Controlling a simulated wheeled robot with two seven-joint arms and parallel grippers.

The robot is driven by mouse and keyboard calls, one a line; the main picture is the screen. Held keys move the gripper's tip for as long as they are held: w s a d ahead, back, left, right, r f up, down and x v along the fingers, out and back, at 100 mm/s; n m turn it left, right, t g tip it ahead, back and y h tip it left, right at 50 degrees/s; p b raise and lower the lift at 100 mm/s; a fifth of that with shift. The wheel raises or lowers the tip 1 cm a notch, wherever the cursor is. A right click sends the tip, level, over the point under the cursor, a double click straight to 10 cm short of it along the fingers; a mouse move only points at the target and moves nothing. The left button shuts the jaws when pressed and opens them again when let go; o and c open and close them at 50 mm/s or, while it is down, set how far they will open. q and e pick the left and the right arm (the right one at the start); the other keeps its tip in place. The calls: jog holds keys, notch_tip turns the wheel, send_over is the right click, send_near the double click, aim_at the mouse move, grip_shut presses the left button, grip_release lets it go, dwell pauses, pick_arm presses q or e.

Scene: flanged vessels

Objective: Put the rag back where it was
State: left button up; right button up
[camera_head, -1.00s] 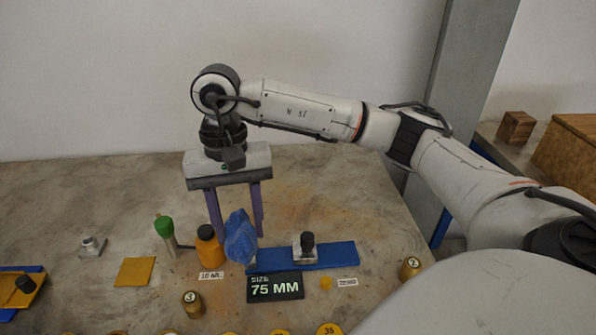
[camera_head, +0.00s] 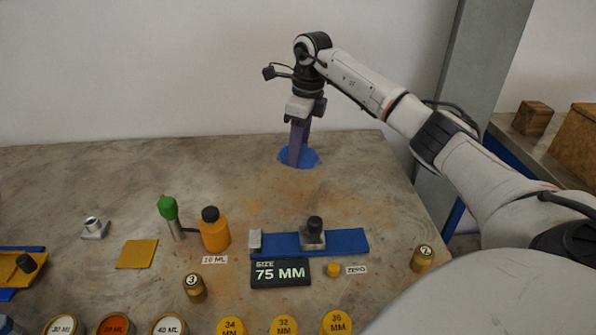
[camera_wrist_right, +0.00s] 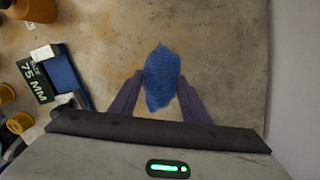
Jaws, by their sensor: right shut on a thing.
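The blue rag (camera_head: 311,160) is at the back of the table, under my right gripper (camera_head: 297,160). In the right wrist view, the rag (camera_wrist_right: 162,80) lies between the two purple fingers (camera_wrist_right: 160,95), which are shut on it. In the head view the fingers hide part of the rag, and it appears to rest on or just at the tabletop (camera_head: 370,190). My left gripper is not in view.
An orange bottle (camera_head: 215,232) and a green-capped tool (camera_head: 169,215) stand nearer the front. A blue rail (camera_head: 345,241) with a slider lies behind the 75 MM sign (camera_head: 281,273). The table around the rag is clear.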

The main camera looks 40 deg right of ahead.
aim_at(304, 152)
jog(key=shift+f, duration=3.05)
jog(key=shift+f, duration=0.1)
jog(key=o, duration=1)
jog(key=r, duration=0.4)
jog(key=s+r, duration=0.1)
jog(key=r, duration=0.7)
jog(key=shift+s+d+r, duration=0.1)
jog(key=shift+s+d, duration=0.05)
jog(key=shift+d, duration=0.2)
